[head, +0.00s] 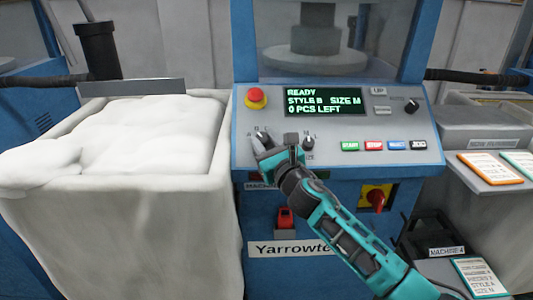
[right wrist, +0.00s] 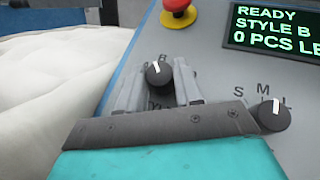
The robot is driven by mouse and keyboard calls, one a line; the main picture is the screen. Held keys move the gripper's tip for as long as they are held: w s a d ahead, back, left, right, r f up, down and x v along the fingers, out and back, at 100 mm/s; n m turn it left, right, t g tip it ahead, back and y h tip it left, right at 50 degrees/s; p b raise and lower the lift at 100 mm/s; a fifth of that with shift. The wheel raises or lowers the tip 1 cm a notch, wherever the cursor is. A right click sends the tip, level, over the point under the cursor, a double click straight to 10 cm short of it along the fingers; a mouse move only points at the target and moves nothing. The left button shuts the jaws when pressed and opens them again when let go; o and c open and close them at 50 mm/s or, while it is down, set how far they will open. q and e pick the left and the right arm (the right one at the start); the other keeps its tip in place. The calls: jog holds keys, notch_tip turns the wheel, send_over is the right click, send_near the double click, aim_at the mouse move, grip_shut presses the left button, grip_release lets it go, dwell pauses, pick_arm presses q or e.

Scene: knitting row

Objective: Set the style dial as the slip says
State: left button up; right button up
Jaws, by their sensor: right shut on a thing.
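The style dial (right wrist: 159,74) is a black knob with a white pointer line. The pointer is near upright, towards a letter B; another letter is partly hidden. My right gripper (head: 264,143) is shut on this dial, one finger on each side in the right wrist view (right wrist: 157,80). The display (head: 325,102) reads READY, STYLE B, SIZE M, 0 PCS LEFT. A slip (head: 479,279) lies at the lower right in the head view; its small lines seem to read STYLE A and SIZE M. My left gripper is not in view.
The size dial (right wrist: 275,115) sits close right of my gripper. A red emergency button (head: 257,97) is above. Coloured buttons (head: 382,145) line the panel's right. A white-filled bin (head: 120,190) stands left. Cards (head: 490,167) lie on the right shelf.

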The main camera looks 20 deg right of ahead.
jog(key=m+h, duration=0.1)
jog(key=m+h+b, duration=0.2)
jog(key=shift+a+f, duration=0.2)
jog(key=shift+f, duration=0.05)
jog(key=shift+r+m+h+b, duration=0.1)
jog(key=shift+m+h+b, duration=0.35)
jog(key=shift+m+h, duration=0.45)
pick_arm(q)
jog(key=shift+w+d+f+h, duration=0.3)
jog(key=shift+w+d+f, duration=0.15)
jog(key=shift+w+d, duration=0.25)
pick_arm(e)
jog(key=shift+h, duration=0.4)
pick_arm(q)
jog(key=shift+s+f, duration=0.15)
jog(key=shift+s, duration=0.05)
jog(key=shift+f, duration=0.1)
pick_arm(e)
jog(key=o, duration=1)
jog(key=shift+r, duration=0.1)
jog(key=shift+o, duration=0.2)
